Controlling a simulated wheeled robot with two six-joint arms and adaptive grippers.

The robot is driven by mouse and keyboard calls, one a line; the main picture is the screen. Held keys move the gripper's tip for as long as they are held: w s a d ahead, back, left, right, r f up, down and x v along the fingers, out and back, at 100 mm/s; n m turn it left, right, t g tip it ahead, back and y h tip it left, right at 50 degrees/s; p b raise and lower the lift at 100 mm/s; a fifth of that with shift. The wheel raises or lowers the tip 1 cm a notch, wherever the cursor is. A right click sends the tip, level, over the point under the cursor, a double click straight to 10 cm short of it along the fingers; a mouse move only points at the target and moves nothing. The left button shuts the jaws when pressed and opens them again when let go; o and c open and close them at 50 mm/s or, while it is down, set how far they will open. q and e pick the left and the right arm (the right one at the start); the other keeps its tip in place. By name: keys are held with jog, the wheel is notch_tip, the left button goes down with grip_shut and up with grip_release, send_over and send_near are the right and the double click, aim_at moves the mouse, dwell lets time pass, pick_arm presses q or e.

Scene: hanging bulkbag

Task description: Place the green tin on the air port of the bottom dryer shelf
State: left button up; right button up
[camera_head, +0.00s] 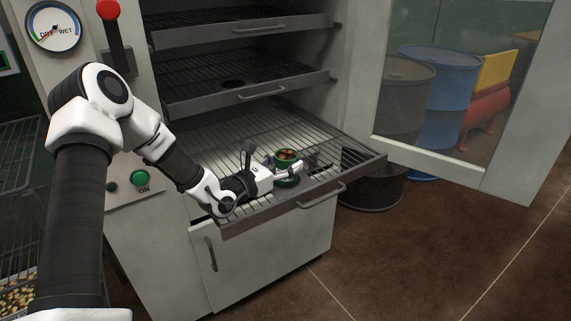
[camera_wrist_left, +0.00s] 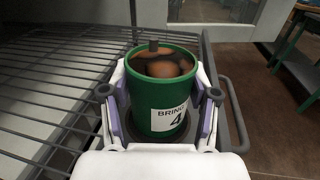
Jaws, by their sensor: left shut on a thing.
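The green tin (camera_head: 287,183) is upright over the pulled-out bottom dryer shelf (camera_head: 350,148), with round brown pieces inside. In the left wrist view the tin (camera_wrist_left: 158,97) has a white label reading "BRING" and "4". My left gripper (camera_head: 284,166) is shut on the tin, one finger on each side; it also shows in the left wrist view (camera_wrist_left: 160,100). A dark round edge, perhaps the air port, shows around the tin's base in the left wrist view; the tin and fingers hide most of it. I cannot tell whether the tin's base touches the shelf. My right gripper is out of view.
Two more wire shelves, the middle (camera_head: 200,92) and the top (camera_head: 190,38), are above; the middle one has a dark round port (camera_head: 232,84). The open glass door (camera_head: 495,110) stands at the right. A red lever (camera_head: 108,9) and a green button (camera_head: 140,178) are on the left panel.

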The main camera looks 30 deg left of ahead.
aim_at(277, 165)
pick_arm(q)
jog(key=shift+f, duration=0.1)
jog(key=o, duration=1.3)
jog(key=shift+c, duration=0.2)
jog(key=shift+r, duration=0.2)
jog(key=p+v, duration=0.1)
jog(key=v, duration=0.1)
jog(key=p+v, duration=0.1)
jog(key=v, duration=0.2)
jog(key=shift+s+a+r, duration=0.15)
jog(key=shift+s+r, duration=0.05)
jog(key=shift+s, duration=0.1)
jog(key=p+v, duration=0.4)
jog(key=v, duration=0.1)
jog(key=shift+s+r, duration=0.1)
jog(key=shift+s, duration=0.1)
jog(key=shift+s+p, duration=0.45)
jog(key=shift+s, duration=0.05)
jog(key=shift+f, duration=0.35)
